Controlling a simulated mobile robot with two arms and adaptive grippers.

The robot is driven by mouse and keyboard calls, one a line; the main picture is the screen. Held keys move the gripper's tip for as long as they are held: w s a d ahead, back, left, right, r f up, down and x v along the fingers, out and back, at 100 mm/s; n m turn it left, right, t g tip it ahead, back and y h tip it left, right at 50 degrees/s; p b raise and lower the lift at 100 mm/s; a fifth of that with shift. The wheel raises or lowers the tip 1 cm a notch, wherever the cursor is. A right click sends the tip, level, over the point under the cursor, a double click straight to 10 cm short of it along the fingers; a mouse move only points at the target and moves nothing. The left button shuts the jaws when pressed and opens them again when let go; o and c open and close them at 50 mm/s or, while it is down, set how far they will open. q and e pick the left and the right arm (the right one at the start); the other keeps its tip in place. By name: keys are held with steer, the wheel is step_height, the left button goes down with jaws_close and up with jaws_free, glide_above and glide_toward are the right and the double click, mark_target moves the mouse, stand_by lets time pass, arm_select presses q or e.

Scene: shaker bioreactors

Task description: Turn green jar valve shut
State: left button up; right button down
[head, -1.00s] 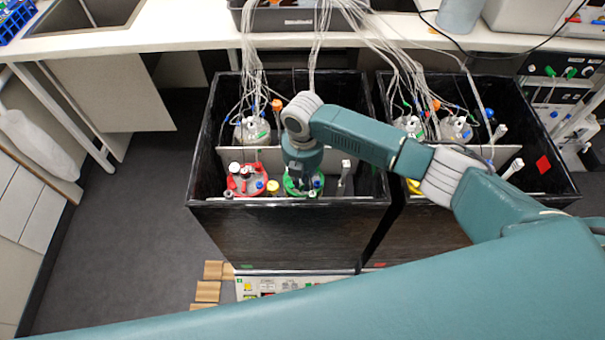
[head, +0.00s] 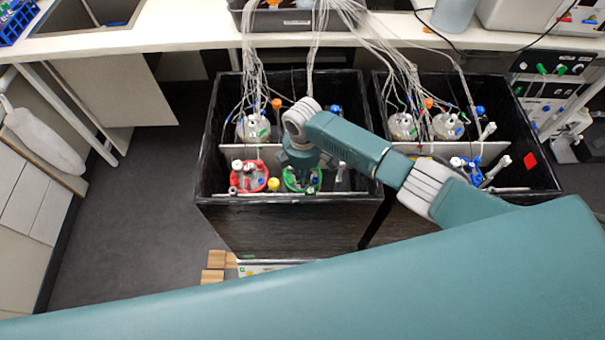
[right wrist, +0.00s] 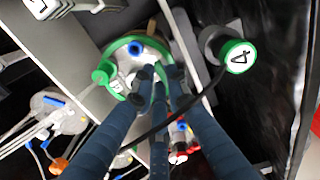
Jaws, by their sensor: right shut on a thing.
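The green jar (head: 313,186) has a green ring and stands in the front compartment of the left black box. Its green rim (right wrist: 113,50) and a blue-topped white fitting (right wrist: 136,48) on its lid show in the right wrist view. My right gripper (head: 302,172) points down over this jar; in the right wrist view the gripper (right wrist: 156,78) has its fingertips together at the jar's lid edge, shut on a small part that looks like the valve. The fingers mostly hide that part. My left gripper is not in view.
A red-ringed jar (head: 249,177) stands just left of the green jar. A white partition (head: 345,154) lies behind them, with tubed jars beyond. A round green-rimmed cap marked 4 (right wrist: 238,56) is close right of the fingers. The second black box (head: 535,165) stands to the right.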

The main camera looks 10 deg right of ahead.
steer(key=shift+r, duration=0.1)
stand_by(0.5)
steer(key=c, duration=2)
jaws_free()
step_height(320, 180, up, 12)
